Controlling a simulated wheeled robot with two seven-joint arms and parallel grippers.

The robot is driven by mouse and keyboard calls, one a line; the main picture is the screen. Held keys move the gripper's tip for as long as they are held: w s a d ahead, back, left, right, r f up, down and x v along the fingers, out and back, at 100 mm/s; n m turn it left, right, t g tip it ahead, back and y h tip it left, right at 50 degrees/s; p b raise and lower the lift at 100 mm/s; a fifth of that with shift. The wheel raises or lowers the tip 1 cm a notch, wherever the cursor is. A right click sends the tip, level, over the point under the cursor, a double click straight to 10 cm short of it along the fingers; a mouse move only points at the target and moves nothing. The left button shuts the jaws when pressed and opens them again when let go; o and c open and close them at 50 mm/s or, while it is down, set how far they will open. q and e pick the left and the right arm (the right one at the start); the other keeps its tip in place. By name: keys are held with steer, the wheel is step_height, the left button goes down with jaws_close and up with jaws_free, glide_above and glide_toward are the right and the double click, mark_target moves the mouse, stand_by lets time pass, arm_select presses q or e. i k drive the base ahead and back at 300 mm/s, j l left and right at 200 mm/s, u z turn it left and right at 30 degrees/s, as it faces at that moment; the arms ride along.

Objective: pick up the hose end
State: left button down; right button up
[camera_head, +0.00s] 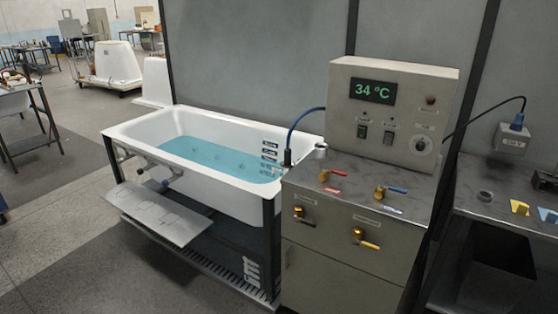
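A thin blue hose or cable (294,127) arches from the left side of the control box (394,113) down to the tub's right end. Its lower end is a dark upright fitting (287,157) at the tub rim, close to the cabinet top. I cannot tell for sure whether this is the hose end. No other loose hose end is clear to me. The white bathtub (122,132) holds blue water and stands in a dark frame. Neither of my grippers is in view.
The control box reads 34 °C and stands on a grey cabinet (312,254) with red- and blue-handled valves. A tilted grey panel (157,217) juts out before the tub. A side table (505,208) at right bears yellow and blue pieces. The floor at left front is clear.

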mark_target(287, 152)
steer(key=i+j+z, duration=0.2)
steer(key=i, duration=0.45)
steer(key=i+j+z, duration=0.2)
steer(key=i+j, duration=0.3)
steer(key=i, duration=0.15)
steer(key=i+j+z, duration=0.25)
steer(key=i+j, duration=0.25)
steer(key=i, duration=0.1)
